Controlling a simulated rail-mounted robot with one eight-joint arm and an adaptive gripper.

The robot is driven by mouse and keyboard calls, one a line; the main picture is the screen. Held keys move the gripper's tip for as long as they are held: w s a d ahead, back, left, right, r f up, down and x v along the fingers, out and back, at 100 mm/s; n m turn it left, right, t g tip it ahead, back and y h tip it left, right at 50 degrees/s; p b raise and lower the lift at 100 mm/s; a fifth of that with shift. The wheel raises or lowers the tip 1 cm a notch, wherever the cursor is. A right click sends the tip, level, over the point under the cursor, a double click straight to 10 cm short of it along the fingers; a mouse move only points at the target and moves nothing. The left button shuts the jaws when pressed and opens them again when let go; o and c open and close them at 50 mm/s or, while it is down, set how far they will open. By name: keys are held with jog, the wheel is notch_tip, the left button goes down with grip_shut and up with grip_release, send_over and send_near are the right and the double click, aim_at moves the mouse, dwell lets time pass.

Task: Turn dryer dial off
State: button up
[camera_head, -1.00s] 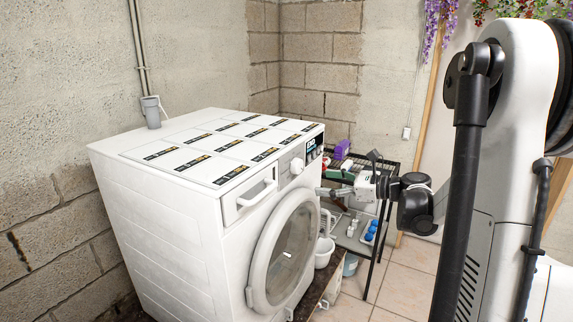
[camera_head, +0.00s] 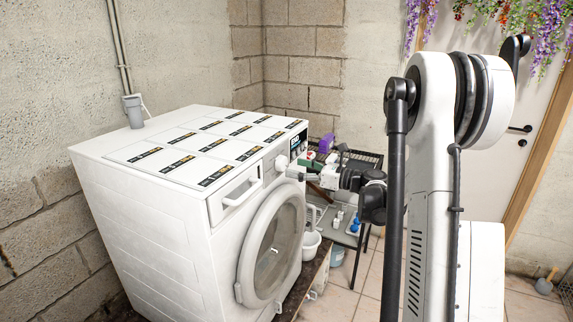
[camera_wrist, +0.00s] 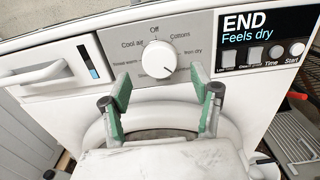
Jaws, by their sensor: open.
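The white dryer (camera_head: 150,215) stands at the left in the head view, its round door (camera_head: 270,248) shut. Its dial (camera_wrist: 156,58) is a white round knob on the grey control panel in the wrist view, with labels around it and "Off" at the top. The dial also shows in the head view (camera_head: 281,163). My gripper (camera_wrist: 168,92) is open and empty, its green-padded fingers either side of and just below the dial, apart from it. The display (camera_wrist: 264,30) reads "END Feels dry".
Buttons (camera_wrist: 262,57) line the panel right of the dial, and a drawer handle (camera_wrist: 42,72) is at its left. A black rack (camera_head: 362,160) with bottles and a purple item stands behind my gripper. A white bucket (camera_head: 311,245) is beside the dryer.

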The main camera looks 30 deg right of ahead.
aim_at(285, 165)
jog(key=shift+x, duration=2.1)
jog(key=c, duration=1.1)
